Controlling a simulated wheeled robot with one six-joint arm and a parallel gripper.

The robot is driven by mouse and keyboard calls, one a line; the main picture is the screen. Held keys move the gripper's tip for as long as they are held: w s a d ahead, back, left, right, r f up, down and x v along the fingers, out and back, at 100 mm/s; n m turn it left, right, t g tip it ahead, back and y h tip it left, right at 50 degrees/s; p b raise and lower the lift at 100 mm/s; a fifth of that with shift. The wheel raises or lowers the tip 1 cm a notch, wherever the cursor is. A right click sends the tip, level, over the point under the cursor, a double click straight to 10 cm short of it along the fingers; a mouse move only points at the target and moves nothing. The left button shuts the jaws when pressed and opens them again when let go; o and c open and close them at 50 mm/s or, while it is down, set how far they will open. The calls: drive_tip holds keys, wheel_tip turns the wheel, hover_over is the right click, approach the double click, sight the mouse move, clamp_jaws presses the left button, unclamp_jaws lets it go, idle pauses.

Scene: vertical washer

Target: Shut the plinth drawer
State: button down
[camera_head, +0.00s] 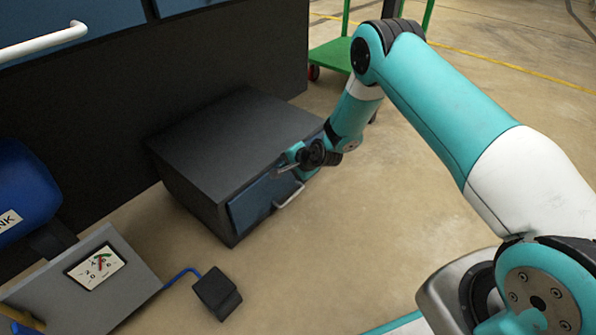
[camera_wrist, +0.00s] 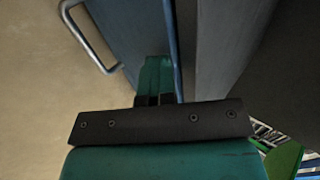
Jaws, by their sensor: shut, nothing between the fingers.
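The plinth drawer has a blue front (camera_head: 252,205) with a pale bar handle (camera_head: 289,196), set in a dark grey box (camera_head: 225,145) on the floor. Little or no gap shows between front and box, and I cannot tell how far the drawer stands out. My gripper (camera_head: 284,171) is shut and empty at the upper part of the blue front, above the handle. In the wrist view its fingers (camera_wrist: 155,75) lie over the blue front (camera_wrist: 132,40) close to its edge, with the handle (camera_wrist: 88,42) to the left. Contact cannot be told.
A dark cabinet (camera_head: 150,85) with a white bar handle (camera_head: 42,42) stands behind the box. A grey gauge panel (camera_head: 95,285), a blue tank (camera_head: 25,190) and a small black block (camera_head: 217,292) are at lower left. A green cart (camera_head: 335,55) is behind.

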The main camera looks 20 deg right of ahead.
drive_tip(key=s+d+f+p+v, duration=0.1)
drive_tip(key=s+f+p+v, duration=0.1)
drive_tip(key=p+v, duration=0.85)
drive_tip(key=s+a+r+n+g+y, duration=0.1)
drive_tip(key=s+a+r+n, duration=0.2)
drive_tip(key=r, duration=0.7)
drive_tip(key=s+a+r+n+g, duration=0.2)
drive_tip(key=s+a+r+n, duration=0.15)
drive_tip(key=r, duration=0.55)
drive_tip(key=s+a+r+n+g+y, duration=0.1)
drive_tip(key=s+a+r+n, duration=0.15)
drive_tip(key=r, duration=0.75)
drive_tip(key=s+d+r+n+g+h+p, duration=0.15)
drive_tip(key=s+r+n, duration=0.35)
drive_tip(key=s+r, duration=0.5)
drive_tip(key=s+r+n+g+h+p, duration=0.1)
drive_tip(key=s+r+n+g+p, duration=0.35)
drive_tip(key=s, duration=0.85)
wheel_tip(320, 180, up, 39)
drive_tip(key=t+p, duration=0.2)
drive_tip(key=p, duration=3.3)
drive_tip(key=shift+w, duration=0.15)
drive_tip(key=shift+a+f, duration=0.1)
drive_tip(key=shift+a, duration=0.05)
